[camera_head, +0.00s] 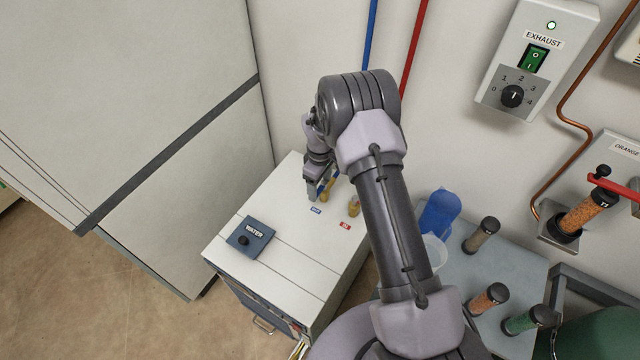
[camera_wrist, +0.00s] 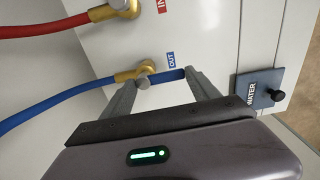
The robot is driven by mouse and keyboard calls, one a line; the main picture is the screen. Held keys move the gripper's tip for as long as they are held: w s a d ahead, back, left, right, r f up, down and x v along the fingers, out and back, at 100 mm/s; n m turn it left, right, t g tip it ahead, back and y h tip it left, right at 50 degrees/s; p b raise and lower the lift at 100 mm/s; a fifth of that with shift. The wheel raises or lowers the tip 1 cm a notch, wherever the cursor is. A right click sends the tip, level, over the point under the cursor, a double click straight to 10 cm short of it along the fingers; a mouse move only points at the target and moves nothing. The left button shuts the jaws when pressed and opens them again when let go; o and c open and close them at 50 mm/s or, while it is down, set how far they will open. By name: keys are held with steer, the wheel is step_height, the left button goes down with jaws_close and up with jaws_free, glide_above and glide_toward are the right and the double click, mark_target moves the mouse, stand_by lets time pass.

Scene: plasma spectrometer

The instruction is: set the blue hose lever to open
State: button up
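The blue hose lever (camera_wrist: 168,76) shows in the wrist view beside the OUT label. It points right from the brass fitting (camera_wrist: 126,75), roughly in line with the blue hose (camera_wrist: 60,108) coming in from the left. My gripper (camera_wrist: 166,78) is open, with one fingertip near the lever's pivot end and the other near its free end. The lever spans the gap between them; I cannot tell whether they touch it. In the head view my gripper (camera_head: 317,190) is low over the white cabinet's back, and the lever is mostly hidden.
The red hose (camera_wrist: 45,27) and its brass fitting beside the IN label (camera_wrist: 161,6) lie close by. A WATER panel with a black knob (camera_head: 244,241) is on the white cabinet top (camera_head: 290,262). A wall stands behind, and a bench with several capped tubes is at right.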

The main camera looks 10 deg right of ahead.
mark_target(320, 189)
steer(key=o, duration=0.4)
steer(key=shift+r, duration=0.1)
step_height(320, 189, up, 17)
steer(key=p, duration=0.5)
steer(key=shift+r, duration=0.15)
